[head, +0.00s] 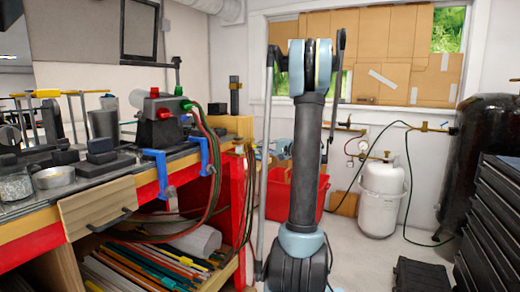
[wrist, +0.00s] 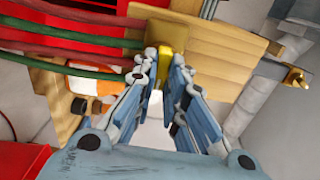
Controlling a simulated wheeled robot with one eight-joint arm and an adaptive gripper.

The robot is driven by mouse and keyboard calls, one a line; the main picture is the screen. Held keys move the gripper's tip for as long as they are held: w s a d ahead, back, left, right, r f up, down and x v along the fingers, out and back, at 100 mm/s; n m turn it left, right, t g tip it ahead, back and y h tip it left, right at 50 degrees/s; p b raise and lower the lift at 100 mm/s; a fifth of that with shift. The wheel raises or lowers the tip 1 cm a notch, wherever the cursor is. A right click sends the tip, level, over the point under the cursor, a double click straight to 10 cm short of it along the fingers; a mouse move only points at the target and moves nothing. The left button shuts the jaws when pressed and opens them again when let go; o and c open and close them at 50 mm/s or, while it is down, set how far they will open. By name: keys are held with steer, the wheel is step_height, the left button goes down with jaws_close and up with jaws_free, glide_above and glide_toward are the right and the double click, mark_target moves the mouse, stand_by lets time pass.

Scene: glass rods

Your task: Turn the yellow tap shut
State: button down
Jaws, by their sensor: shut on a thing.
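The yellow tap (wrist: 165,66) shows in the wrist view as a small yellow piece in front of a wooden board. My gripper (wrist: 164,54) has its two fingers on either side of the tap, closed on it. The fingertips hide part of the tap, and its turn angle is hard to read. In the head view my arm stands upright in the middle, and I cannot make out the gripper or the tap there.
Green hoses (wrist: 80,68) and red ones run close to the left of my fingertips. A brass fitting (wrist: 296,77) is at the right. In the head view, a workbench (head: 95,205) stands left, a white tank (head: 382,200) and a black drawer cabinet (head: 492,215) right.

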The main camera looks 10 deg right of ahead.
steer(key=shift+d+f, duration=0.1)
stand_by(0.3)
steer(key=c, duration=1.6)
jaws_free()
steer(key=shift+w, duration=0.1)
steer(key=shift+c, duration=0.2)
steer(key=v, duration=1.2)
